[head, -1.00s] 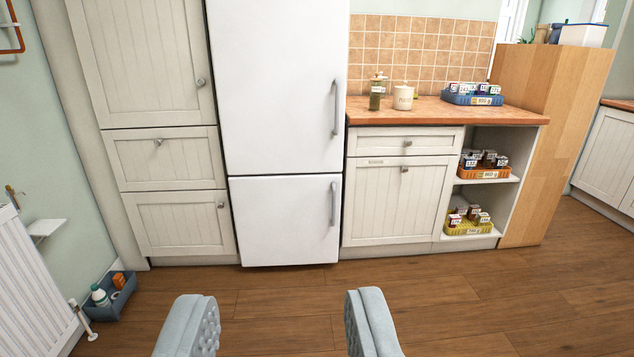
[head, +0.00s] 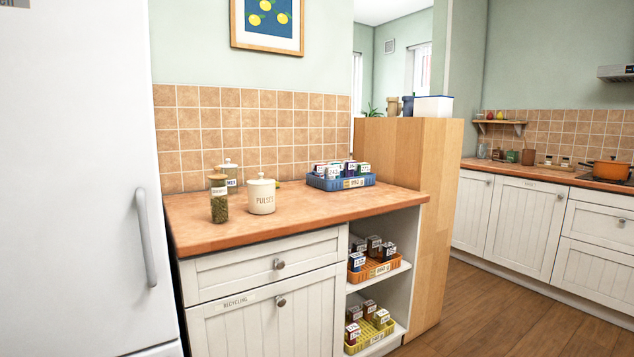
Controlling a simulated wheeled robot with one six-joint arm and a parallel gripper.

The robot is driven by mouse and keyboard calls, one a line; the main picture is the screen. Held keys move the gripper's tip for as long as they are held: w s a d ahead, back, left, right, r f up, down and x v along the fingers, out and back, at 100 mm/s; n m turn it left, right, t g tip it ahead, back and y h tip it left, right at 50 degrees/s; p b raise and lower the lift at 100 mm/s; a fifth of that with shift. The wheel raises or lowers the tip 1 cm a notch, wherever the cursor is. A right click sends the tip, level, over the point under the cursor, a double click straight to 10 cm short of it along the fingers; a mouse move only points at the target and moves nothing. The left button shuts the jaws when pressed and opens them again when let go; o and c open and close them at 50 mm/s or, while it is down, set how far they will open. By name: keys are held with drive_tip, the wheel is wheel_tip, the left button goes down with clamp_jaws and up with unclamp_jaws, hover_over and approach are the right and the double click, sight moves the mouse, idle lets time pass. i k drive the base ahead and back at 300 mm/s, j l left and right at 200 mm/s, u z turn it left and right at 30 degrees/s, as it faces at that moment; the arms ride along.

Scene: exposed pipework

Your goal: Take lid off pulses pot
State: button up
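The pulses pot (head: 262,201) is a cream pot labelled "PULSES", upright on the orange-brown worktop (head: 330,207). Its cream lid (head: 261,182), with a small knob, sits on top. A glass jar of green contents (head: 219,203) stands close to its left, and a white lidded pot (head: 228,174) stands behind, between the two. My gripper is out of the picture now, so its state does not show.
A blue crate of small boxes (head: 346,184) sits to the right on the worktop. A white fridge (head: 75,180) rises at left. A wooden partition (head: 440,200) stands at right. Open shelves below hold an orange crate (head: 382,268) and a yellow crate (head: 378,338).

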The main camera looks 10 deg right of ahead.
sight(262, 181)
drive_tip(key=i+l+z, duration=0.1)
drive_tip(key=i+z, duration=0.25)
drive_tip(key=i, duration=0.75)
